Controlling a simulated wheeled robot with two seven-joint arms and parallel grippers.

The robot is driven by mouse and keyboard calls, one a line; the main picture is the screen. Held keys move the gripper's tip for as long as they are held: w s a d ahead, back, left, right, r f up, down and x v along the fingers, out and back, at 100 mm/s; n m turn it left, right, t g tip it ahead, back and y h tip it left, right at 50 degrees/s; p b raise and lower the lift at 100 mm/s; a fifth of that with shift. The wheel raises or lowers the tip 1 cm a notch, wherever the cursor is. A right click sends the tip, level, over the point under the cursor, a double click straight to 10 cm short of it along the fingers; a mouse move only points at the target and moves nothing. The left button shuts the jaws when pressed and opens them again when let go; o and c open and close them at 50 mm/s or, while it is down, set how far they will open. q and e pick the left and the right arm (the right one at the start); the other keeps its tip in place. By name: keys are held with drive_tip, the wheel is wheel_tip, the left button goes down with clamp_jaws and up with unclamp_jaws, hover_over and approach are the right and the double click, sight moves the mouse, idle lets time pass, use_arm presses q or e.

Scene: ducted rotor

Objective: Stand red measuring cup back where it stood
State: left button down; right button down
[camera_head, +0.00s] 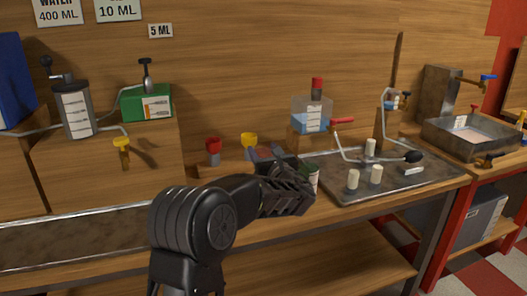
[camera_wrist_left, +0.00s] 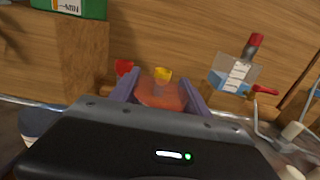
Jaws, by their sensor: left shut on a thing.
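My left gripper (camera_head: 290,182) reaches over the front of the wooden workbench, its jaws pointing away from me. In the left wrist view, its two fingers (camera_wrist_left: 158,97) are shut on the red measuring cup (camera_wrist_left: 160,94), a dull red shape between them. In the head view the gripper hides most of the cup, and a small reddish part (camera_head: 265,153) shows just behind it. I cannot tell whether the cup touches the bench. My right gripper is not in view.
Red (camera_head: 213,145) and yellow (camera_head: 249,140) funnel-like tops stand behind the gripper. A green-and-white container (camera_head: 313,176) is close to its right. A metal tray (camera_head: 430,182) with several pale pegs lies to the right. A clear container of blue liquid (camera_head: 312,115) stands behind.

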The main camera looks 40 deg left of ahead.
use_arm(q)
drive_tip(key=shift+f+b, duration=1.95)
drive_tip(key=shift+f, duration=1.25)
drive_tip(key=shift+f+b, duration=0.5)
drive_tip(key=shift+f, duration=0.1)
drive_tip(key=shift+c, duration=2.2)
unclamp_jaws()
drive_tip(key=shift+r, duration=0.1)
drive_tip(key=v, duration=0.7)
drive_tip(key=shift+s+d, duration=0.25)
drive_tip(key=shift+d, duration=0.05)
